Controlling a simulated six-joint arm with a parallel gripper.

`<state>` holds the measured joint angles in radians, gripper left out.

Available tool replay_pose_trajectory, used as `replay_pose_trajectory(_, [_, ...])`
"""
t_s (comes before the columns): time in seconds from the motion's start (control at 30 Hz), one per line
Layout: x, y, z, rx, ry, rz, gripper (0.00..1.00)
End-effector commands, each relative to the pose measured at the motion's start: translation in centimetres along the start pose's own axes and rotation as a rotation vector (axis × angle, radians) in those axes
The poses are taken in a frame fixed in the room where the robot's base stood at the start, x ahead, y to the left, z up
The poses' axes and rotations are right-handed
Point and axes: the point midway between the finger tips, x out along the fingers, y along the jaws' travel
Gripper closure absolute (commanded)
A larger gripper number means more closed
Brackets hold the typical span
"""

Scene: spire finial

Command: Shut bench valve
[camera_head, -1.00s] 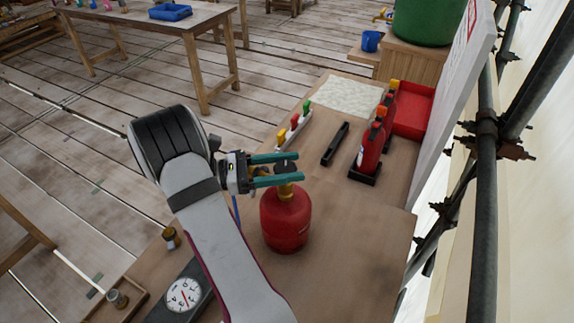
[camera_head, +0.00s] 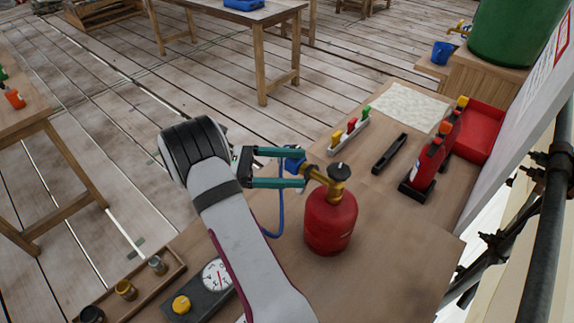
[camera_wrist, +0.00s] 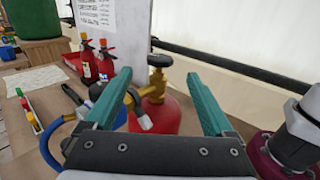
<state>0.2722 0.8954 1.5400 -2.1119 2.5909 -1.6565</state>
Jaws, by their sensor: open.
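A red gas canister (camera_head: 330,222) stands upright on the bench, with a brass valve (camera_head: 327,184) and a black knob (camera_head: 339,171) on top. A blue hose fitting (camera_head: 293,162) joins the valve's left side. My gripper (camera_head: 303,168) has teal fingers, is open, and sits left of the knob with the fitting between its fingers. In the wrist view the black knob (camera_wrist: 160,60) shows beyond and between the fingertips, above the brass valve (camera_wrist: 154,88) and red canister (camera_wrist: 166,116). The knob appears clear of the fingers. Contact with the fitting cannot be told.
A blue hose (camera_head: 281,212) hangs beside my gripper. A gauge box (camera_head: 205,293) and a tray of small knobs (camera_head: 135,290) lie front left. A coloured-handle rack (camera_head: 348,137), black tool (camera_head: 389,153) and red bottles (camera_head: 430,160) stand behind. Bench right of the canister is clear.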

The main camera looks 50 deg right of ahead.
Motion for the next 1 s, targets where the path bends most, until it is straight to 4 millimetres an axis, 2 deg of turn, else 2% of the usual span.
replay_pose_trajectory(0.13, [-1.7, 0.0, -0.1, 0.000, 0.002, 0.001, 0.12])
replay_pose_trajectory(0.47, [-2.0, -0.2, 0.1, -0.002, -0.005, 0.018, 0.12])
replay_pose_trajectory(0.63, [-2.4, -3.0, 0.7, -0.004, -0.053, 0.293, 0.12])
replay_pose_trajectory(0.73, [-1.9, -5.0, 0.2, -0.004, -0.030, 0.445, 0.12])
replay_pose_trajectory(0.83, [-1.3, -6.2, -0.3, -0.002, -0.004, 0.514, 0.12])
replay_pose_trajectory(0.93, [-0.2, -5.9, -0.5, -0.001, 0.003, 0.524, 0.12])
replay_pose_trajectory(1.0, [1.2, -5.2, -0.5, -0.001, 0.002, 0.519, 0.12])
